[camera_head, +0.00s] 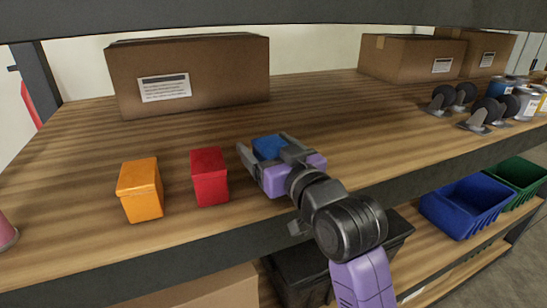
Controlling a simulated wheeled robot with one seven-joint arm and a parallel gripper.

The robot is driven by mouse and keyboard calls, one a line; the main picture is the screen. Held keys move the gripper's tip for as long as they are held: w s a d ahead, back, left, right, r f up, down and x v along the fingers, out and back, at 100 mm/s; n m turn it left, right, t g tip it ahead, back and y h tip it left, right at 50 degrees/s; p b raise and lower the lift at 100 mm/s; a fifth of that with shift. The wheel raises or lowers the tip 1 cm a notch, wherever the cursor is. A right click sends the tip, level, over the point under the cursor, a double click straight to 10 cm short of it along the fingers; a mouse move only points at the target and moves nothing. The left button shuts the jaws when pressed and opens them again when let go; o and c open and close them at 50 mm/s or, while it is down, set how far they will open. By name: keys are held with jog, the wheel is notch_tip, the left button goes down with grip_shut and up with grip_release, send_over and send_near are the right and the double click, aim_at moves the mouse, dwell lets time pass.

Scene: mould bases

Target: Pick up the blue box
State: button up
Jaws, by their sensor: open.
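The blue box (268,147) stands on the wooden shelf, right of the red box. My gripper (262,144) reaches over the shelf from the front right, with its two dark fingers apart. The blue box shows between the open fingers. Its lower front part is hidden by the gripper's purple and grey body. I cannot tell whether either finger touches it.
A red box (209,177) and an orange box (140,190) stand left of my gripper. Cardboard boxes (190,75) stand at the back. Casters (484,114) and cans lie at the right. The shelf (370,125) is clear right of my gripper. An upper shelf edge (300,12) runs overhead.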

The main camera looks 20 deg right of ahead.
grip_shut()
dwell(0.3)
jog(key=shift+r, duration=0.15)
